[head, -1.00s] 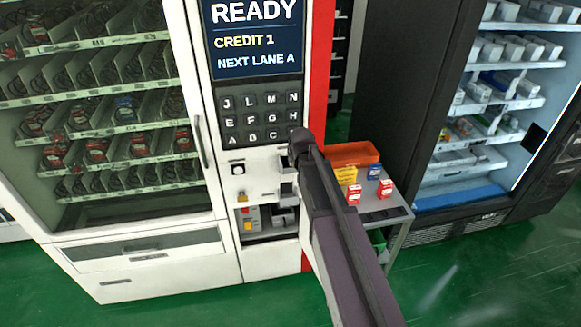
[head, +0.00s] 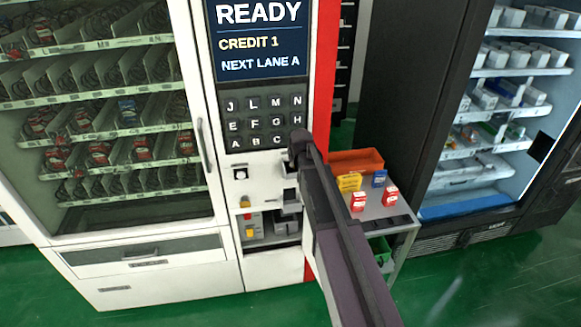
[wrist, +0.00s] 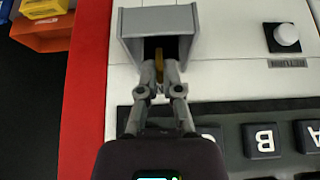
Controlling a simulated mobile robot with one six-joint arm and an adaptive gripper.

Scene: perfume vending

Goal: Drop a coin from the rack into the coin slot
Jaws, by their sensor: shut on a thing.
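In the wrist view my gripper (wrist: 160,78) is shut on a thin gold coin (wrist: 159,62), which stands edge-on between the fingertips. The fingertips and coin are at the dark mouth of the grey hooded coin slot (wrist: 130,22). The hood surrounds the coin's far end, and I cannot tell how deep the coin sits. In the head view my arm's end covers most of the slot area, and the coin is hidden. I cannot make out the coin rack for certain.
The keypad (head: 266,125) and the screen (head: 260,40), reading READY and CREDIT 1, are above the slot area. A side table (head: 405,237) at right holds an orange bin (head: 356,160) and several small boxes. A round button (wrist: 287,36) is beside the slot.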

